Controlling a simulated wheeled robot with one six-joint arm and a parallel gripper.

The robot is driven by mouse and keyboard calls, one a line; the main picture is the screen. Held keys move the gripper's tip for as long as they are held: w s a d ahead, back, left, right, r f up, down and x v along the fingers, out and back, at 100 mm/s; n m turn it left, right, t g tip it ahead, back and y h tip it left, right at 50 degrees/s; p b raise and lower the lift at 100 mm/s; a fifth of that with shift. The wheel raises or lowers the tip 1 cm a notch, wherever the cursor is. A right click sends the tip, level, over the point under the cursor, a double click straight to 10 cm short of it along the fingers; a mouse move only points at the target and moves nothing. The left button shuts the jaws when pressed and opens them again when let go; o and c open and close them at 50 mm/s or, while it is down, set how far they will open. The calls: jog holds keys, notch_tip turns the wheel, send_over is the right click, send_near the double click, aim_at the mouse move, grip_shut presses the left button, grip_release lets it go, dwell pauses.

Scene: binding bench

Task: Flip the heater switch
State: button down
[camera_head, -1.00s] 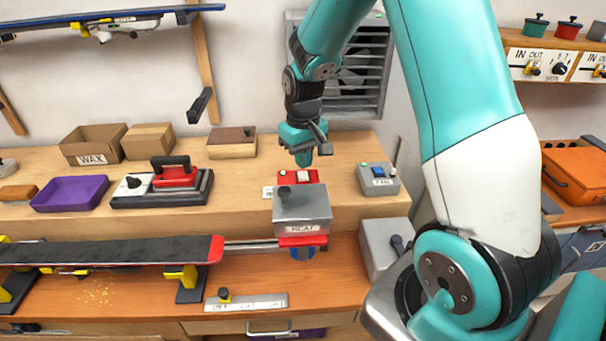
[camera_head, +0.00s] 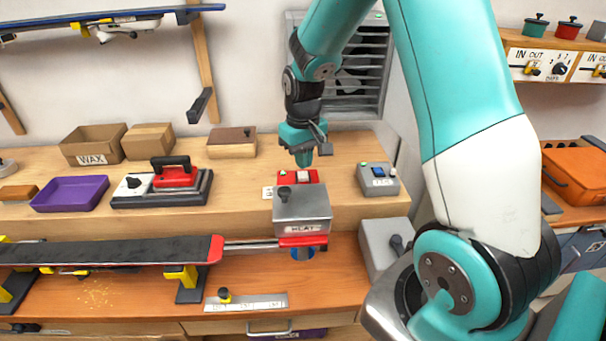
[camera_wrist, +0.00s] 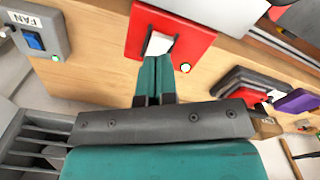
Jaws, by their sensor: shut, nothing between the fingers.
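The heater switch is a red box (camera_head: 315,176) with a white rocker (camera_head: 303,177), on the raised shelf behind the grey HEAT box (camera_head: 302,208). In the wrist view, the red box (camera_wrist: 190,40) fills the top middle, its white rocker (camera_wrist: 159,43) in a dark frame. My gripper (camera_head: 303,163) is shut and empty, pointing down just above the switch. In the wrist view, my gripper's fingertips (camera_wrist: 156,60) overlap the rocker's near edge; I cannot tell whether they touch it. A small lit lamp (camera_wrist: 186,68) shows on the red box.
A grey FAN box (camera_head: 379,183) with a blue rocker stands to the right. To the left are an iron (camera_head: 174,174) on its base, a purple tray (camera_head: 70,194) and a WAX box (camera_head: 93,150). A ski (camera_head: 110,250) lies below.

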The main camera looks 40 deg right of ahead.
aim_at(303, 177)
jog(key=shift+f+b, duration=1.1)
jog(key=shift+f, duration=0.5)
dwell(0.9)
notch_tip(303, 177, up, 7)
jog(key=p, duration=0.6)
dwell(0.6)
jog(key=shift+n+y, duration=0.3)
jog(key=shift+n, duration=0.4)
jog(key=a+b, duration=0.1)
jog(key=a, duration=0.1)
jog(key=s+a+r, duration=0.1)
jog(key=a+b, duration=0.1)
jog(key=a, duration=0.1)
jog(key=shift+s+a+r+b, duration=0.15)
jog(key=shift+s+a+b, duration=0.15)
jog(key=shift+s+b, duration=0.1)
jog(key=s+a+r+n+y+b, duration=0.1)
jog(key=s+a+n+b, duration=0.2)
jog(key=s+a, duration=0.5)
jog(key=s+a+r+n+y+b, duration=0.1)
jog(key=s+a+n+y+b, duration=0.1)
jog(key=s+a, duration=0.7)
jog(key=s+n+b, duration=0.1)
jog(key=s+b, duration=0.1)
jog(key=s, duration=0.1)
jog(key=shift+s+r+y, duration=0.25)
jog(key=shift+r+y, duration=0.05)
jog(key=shift+r, duration=0.1)
